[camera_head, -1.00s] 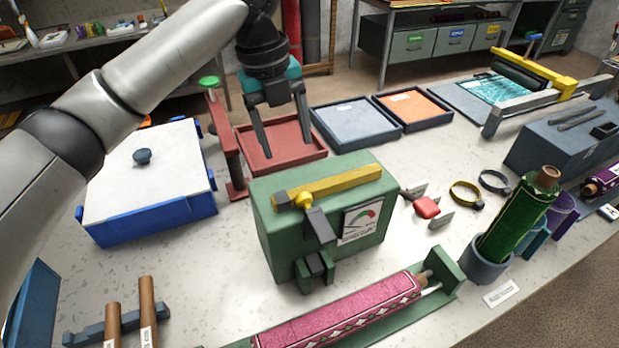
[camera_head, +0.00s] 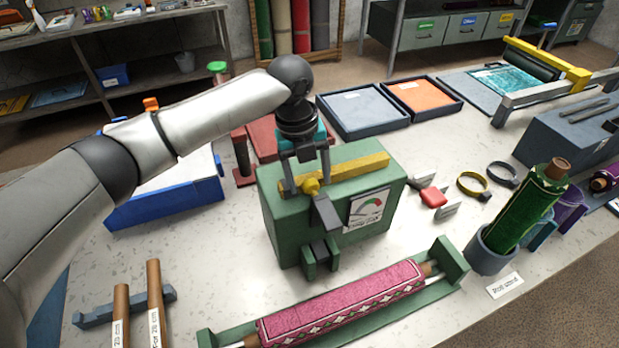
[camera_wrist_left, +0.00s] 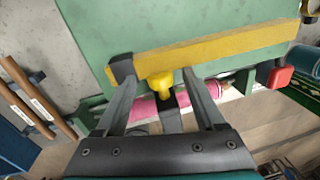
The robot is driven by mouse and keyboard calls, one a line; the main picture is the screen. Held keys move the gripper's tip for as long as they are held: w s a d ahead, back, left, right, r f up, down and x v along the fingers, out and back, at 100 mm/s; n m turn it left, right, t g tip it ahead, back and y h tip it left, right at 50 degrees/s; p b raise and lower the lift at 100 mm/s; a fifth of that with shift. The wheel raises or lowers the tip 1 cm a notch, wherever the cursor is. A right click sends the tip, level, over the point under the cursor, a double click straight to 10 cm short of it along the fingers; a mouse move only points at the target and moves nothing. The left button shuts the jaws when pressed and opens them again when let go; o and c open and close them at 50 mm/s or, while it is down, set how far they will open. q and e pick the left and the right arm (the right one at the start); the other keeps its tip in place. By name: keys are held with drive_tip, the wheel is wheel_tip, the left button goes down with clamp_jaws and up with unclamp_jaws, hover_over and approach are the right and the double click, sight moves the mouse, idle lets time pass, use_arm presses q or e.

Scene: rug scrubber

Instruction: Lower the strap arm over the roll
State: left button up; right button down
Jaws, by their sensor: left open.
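The green box (camera_head: 335,218) with a gauge stands mid-table. A yellow bar (camera_head: 352,169) lies along its top, with a yellow knob (camera_head: 311,187) and a dark grey strip hanging down the front; this looks like the strap arm. The pink patterned roll (camera_head: 345,300) lies in a green cradle (camera_head: 452,262) in front of the box. My left gripper (camera_head: 308,180) is open at the yellow bar, its fingers on either side of the knob. In the left wrist view the knob (camera_wrist_left: 160,84) shows between the fingertips; contact is unclear. My right gripper is not in view.
A blue box with a white lid (camera_head: 165,195) is behind my left arm. Two trays (camera_head: 362,110) stand behind the green box. A holder with a green roll (camera_head: 528,205) and ring clamps (camera_head: 473,185) are at right. Wooden-handled tools (camera_head: 156,300) lie front left.

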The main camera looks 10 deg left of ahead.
use_arm(q)
drive_tip(key=shift+f, duration=0.4)
drive_tip(key=shift+c, duration=0.2)
clamp_jaws()
idle(1.0)
